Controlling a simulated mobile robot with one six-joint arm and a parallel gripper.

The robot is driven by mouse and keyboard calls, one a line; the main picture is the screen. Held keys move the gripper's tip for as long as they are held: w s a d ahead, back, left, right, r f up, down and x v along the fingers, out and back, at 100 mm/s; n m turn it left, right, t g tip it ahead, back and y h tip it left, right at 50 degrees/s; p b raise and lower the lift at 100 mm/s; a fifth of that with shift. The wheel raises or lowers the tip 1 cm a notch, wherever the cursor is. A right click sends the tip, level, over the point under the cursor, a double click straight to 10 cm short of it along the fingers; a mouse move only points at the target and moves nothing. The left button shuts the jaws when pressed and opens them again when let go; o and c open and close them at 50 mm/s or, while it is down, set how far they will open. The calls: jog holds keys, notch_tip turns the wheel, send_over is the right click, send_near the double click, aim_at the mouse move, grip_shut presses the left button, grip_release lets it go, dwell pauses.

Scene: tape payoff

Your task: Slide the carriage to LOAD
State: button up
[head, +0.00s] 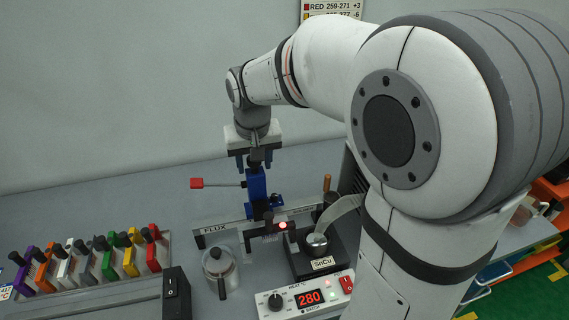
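The blue carriage (257,187) stands upright on the grey rail marked FLUX (215,229), behind the solder pot. A lever with a red end (197,183) sticks out to its left. A dark comb-like part hangs at the rail below the carriage. My gripper (255,160) points down directly over the carriage's top. A dark piece shows between its blue finger parts, at the carriage's top. I cannot tell whether the fingers grip it or stand apart from it. No LOAD label is readable in this view.
A rack of several coloured holders (90,259) is at left. The back-left bench is clear.

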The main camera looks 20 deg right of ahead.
jog(key=shift+r, duration=0.1)
jog(key=shift+r+p, duration=2.55)
jog(key=shift+r, duration=0.9)
jog(key=shift+s, duration=0.1)
jog(key=shift+t, duration=0.6)
jog(key=s+d, duration=0.2)
jog(key=s, duration=0.4)
jog(key=s+d+f, duration=0.1)
jog(key=s+d, duration=0.1)
jog(key=s, duration=0.4)
jog(key=s+d+f, duration=0.1)
jog(key=s+d, duration=0.1)
jog(key=s, duration=0.4)
jog(key=shift+s+d+f, duration=0.2)
jog(key=shift+s+d, duration=0.1)
jog(key=shift+d, duration=0.1)
